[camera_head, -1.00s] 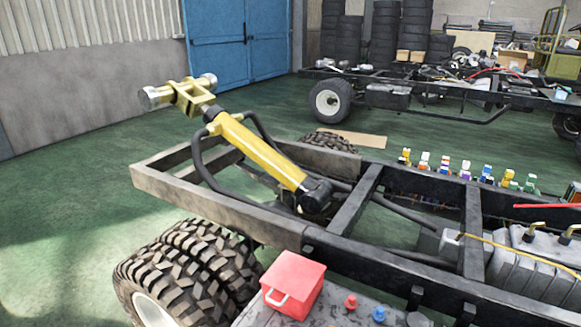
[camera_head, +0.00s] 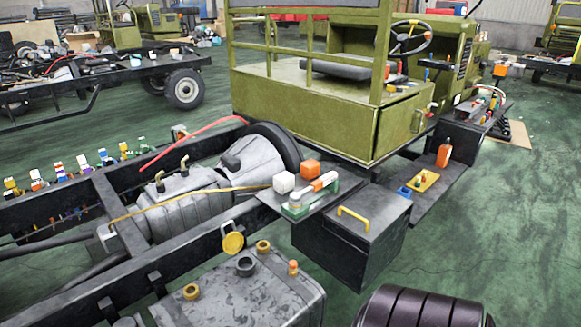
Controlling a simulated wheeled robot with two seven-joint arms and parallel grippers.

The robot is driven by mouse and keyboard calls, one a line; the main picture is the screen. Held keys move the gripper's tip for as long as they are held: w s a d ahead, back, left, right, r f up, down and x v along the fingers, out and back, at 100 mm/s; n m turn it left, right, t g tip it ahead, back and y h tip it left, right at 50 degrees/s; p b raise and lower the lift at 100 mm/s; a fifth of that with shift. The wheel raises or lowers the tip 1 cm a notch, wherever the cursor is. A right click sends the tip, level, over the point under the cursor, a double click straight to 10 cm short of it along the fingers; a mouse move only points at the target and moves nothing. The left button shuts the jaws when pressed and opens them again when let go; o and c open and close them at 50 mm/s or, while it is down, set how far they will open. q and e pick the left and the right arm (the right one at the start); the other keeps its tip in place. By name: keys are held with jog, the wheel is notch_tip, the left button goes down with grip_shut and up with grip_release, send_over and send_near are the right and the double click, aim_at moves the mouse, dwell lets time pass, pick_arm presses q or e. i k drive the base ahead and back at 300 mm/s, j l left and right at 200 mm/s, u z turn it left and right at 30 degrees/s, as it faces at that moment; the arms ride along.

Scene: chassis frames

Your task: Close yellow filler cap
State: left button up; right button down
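A round yellow filler cap (camera_head: 233,242) stands open and tilted up, beside the chassis rail at the back edge of a grey tank. Just in front of it, a dark round filler neck (camera_head: 245,266) on the tank top shows its open mouth. The cap is apart from the neck's mouth. Neither of my grippers is in view.
A black box (camera_head: 350,245) with a yellow handle stands right of the tank. A dark ribbed rounded object (camera_head: 420,308) is at the bottom right. The black chassis rail (camera_head: 190,255) runs behind the tank. Green floor is clear at right.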

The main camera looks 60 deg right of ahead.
aim_at(232, 242)
jog(key=z, duration=1.35)
